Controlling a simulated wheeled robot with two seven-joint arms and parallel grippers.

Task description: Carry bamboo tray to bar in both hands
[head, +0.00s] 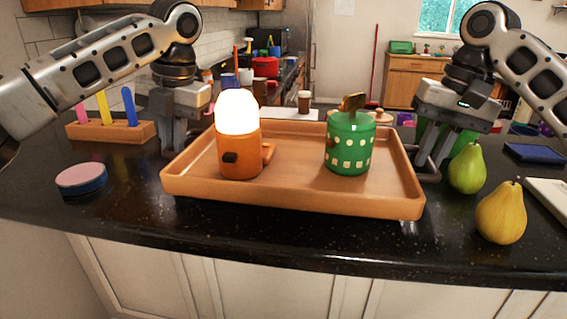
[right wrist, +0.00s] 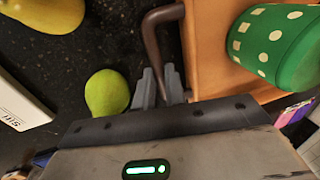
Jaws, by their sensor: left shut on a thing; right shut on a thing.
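The bamboo tray (head: 300,198) sits level at the front of the dark counter, its near edge close to the counter's front edge. On it stand an orange lamp-like object (head: 240,152) with a glowing white top and a green spotted jar (head: 349,145). My left gripper (head: 178,145) is shut at the tray's left side; the handle there is hidden. My right gripper (head: 430,165) is shut on the dark right handle (right wrist: 152,38) of the tray, and its fingers show in the right wrist view (right wrist: 160,88) beside the tray's wall.
A green pear (head: 467,170) and a yellow pear (head: 500,215) lie right of the tray, the green one close to my right gripper. A round pink-and-blue item (head: 81,179) and a wooden holder with coloured sticks (head: 110,132) are at left. A blue box (head: 534,152) lies far right.

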